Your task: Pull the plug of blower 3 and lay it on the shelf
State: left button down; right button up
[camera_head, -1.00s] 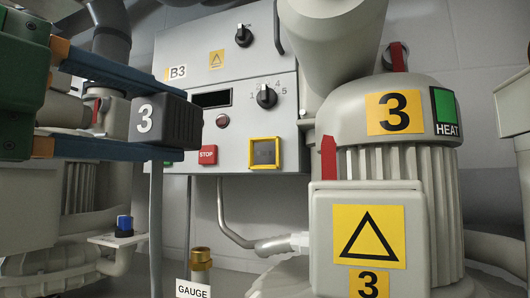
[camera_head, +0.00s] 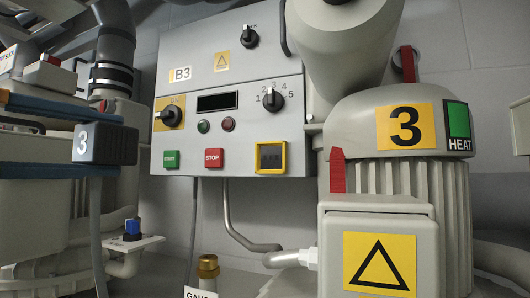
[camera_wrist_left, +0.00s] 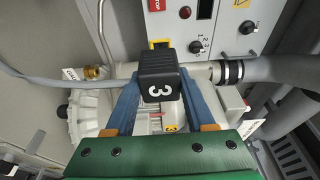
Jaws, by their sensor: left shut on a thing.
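The plug (camera_head: 116,144) is a black block with a white 3 on it. It is at the left of the head view, with its grey cable (camera_head: 97,240) hanging down. My left gripper (camera_head: 80,142) is shut on the plug, its blue fingers on either side. In the wrist view the plug (camera_wrist_left: 159,75) sits between the fingertips. Blower 3 (camera_head: 405,160) stands at the right, apart from the plug, with a yellow 3 label and a box in front. I cannot make out the shelf for certain. My right gripper is not in view.
The grey B3 control panel (camera_head: 226,105) with knobs and buttons is on the back wall. A brass fitting (camera_head: 207,266) above a GAUGE label stands below it. A small bracket with a blue knob (camera_head: 132,229) is at the lower left. Another machine stands behind my left arm.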

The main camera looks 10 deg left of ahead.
pick_arm(q)
jog(key=shift+w+a, duration=0.2)
jog(key=shift+a, duration=0.9)
notch_tip(320, 180, down, 25)
jog(key=b, duration=2.2)
jog(key=shift+f, duration=0.25)
jog(key=shift+r, duration=0.1)
jog(key=shift+p, duration=0.3)
jog(key=shift+d, duration=0.1)
